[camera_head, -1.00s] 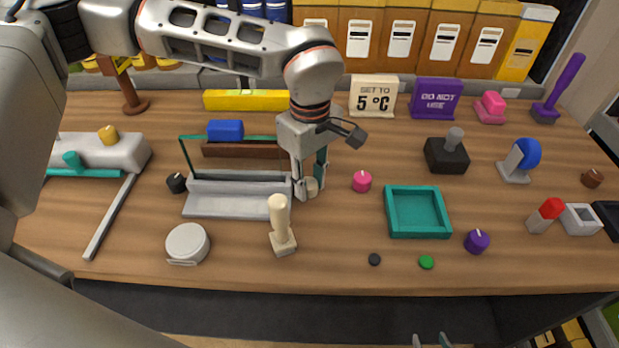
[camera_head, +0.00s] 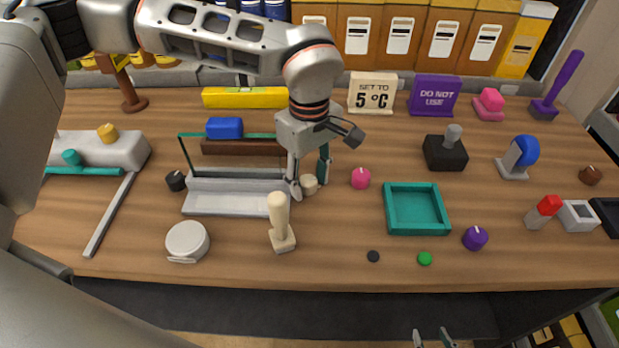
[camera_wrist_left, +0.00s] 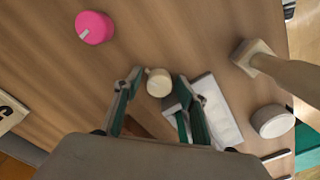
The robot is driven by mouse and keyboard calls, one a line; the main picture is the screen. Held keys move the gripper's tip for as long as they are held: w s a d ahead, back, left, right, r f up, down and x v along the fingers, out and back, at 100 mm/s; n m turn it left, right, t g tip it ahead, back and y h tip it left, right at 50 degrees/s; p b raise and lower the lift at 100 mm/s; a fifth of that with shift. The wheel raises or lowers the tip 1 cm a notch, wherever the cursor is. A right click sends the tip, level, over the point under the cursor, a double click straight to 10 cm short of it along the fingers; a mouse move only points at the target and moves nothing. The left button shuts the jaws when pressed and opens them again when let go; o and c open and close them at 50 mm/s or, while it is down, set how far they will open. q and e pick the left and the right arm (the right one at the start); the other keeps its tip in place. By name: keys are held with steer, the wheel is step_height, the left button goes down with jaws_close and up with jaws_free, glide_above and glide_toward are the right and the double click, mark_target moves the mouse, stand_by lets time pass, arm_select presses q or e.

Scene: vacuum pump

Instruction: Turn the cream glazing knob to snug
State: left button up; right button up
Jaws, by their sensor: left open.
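The cream knob (camera_head: 310,184) sits on the table at the right end of a grey tray-like fixture (camera_head: 235,203). In the left wrist view the cream knob (camera_wrist_left: 159,82) lies just beyond and between the fingertips. My left gripper (camera_head: 308,186) points down over the knob with its fingers apart, one on each side. It also shows in the left wrist view (camera_wrist_left: 160,92), where I see gaps between the knob and both fingers. My right gripper (camera_head: 433,338) shows only its fingertips at the bottom edge, spread apart and empty.
A pink knob (camera_head: 360,178) stands right of the cream one, and a black knob (camera_head: 175,181) stands at the fixture's left end. An upright cream handle (camera_head: 280,225) stands close in front. A teal tray (camera_head: 416,232) lies to the right.

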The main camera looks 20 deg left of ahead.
mark_target(310, 181)
arm_select(q)
steer(key=shift+r, duration=4)
arm_select(e)
steer(key=shift+r, duration=0.1)
arm_select(q)
steer(key=shift+d, duration=0.1)
arm_select(e)
steer(key=shift+a, duration=0.15)
